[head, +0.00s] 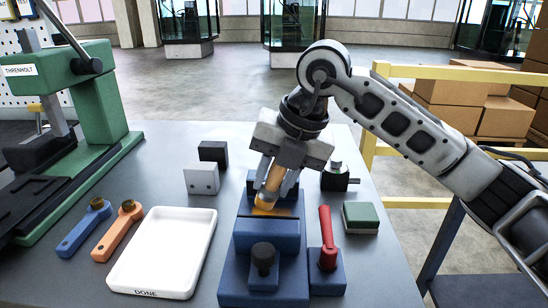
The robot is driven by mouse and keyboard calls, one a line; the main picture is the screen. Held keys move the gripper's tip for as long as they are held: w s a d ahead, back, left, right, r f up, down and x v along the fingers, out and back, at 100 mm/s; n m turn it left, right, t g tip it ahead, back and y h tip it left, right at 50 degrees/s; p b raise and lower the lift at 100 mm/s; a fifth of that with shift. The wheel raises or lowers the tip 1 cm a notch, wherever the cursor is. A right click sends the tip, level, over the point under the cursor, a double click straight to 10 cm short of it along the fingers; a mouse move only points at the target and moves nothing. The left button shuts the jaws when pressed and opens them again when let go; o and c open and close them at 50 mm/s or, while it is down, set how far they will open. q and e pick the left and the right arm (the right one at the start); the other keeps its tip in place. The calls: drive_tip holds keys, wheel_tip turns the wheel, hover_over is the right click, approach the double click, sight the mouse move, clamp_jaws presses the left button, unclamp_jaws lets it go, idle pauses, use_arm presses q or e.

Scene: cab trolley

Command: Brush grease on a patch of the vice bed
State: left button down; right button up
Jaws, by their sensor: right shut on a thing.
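My right gripper (278,182) points down over the blue vice (268,235) in the middle of the bench. It is shut on a brush (272,180) with a tan handle, held tilted. The brush's lower end is at the vice bed, between the rear jaw and the front jaw block. An orange-yellow patch (264,208) shows there; I cannot tell how much is bristle and how much is grease. The gripper and brush hide part of the bed and rear jaw. My left gripper is not in view.
A white tray (205,225) marked DONE lies left of the vice. A red-handled clamp (327,245) stands close right, near a green-topped block (360,216). Grey and black blocks stand behind. A green press (105,95) fills the left.

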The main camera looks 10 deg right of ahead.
wheel_tip(320, 180, down, 2)
drive_tip(key=shift+b, duration=0.55)
drive_tip(key=shift+d+f, duration=0.15)
drive_tip(key=shift+f, duration=0.05)
drive_tip(key=shift+s+d+f, duration=0.1)
drive_tip(key=shift+s+d, duration=0.2)
drive_tip(key=shift+d, duration=0.65)
drive_tip(key=shift+s+d, duration=0.25)
drive_tip(key=shift+d, duration=0.65)
drive_tip(key=shift+a, duration=0.4)
drive_tip(key=a, duration=0.1)
drive_tip(key=w+a, duration=0.1)
drive_tip(key=a, duration=0.1)
drive_tip(key=shift+w+a+r+p, duration=0.15)
drive_tip(key=shift+r+p, duration=0.2)
drive_tip(key=shift+r, duration=0.05)
drive_tip(key=shift+r+p, duration=0.35)
drive_tip(key=shift+r, duration=0.75)
drive_tip(key=shift+r+p, duration=2)
drive_tip(key=shift+r, duration=0.45)
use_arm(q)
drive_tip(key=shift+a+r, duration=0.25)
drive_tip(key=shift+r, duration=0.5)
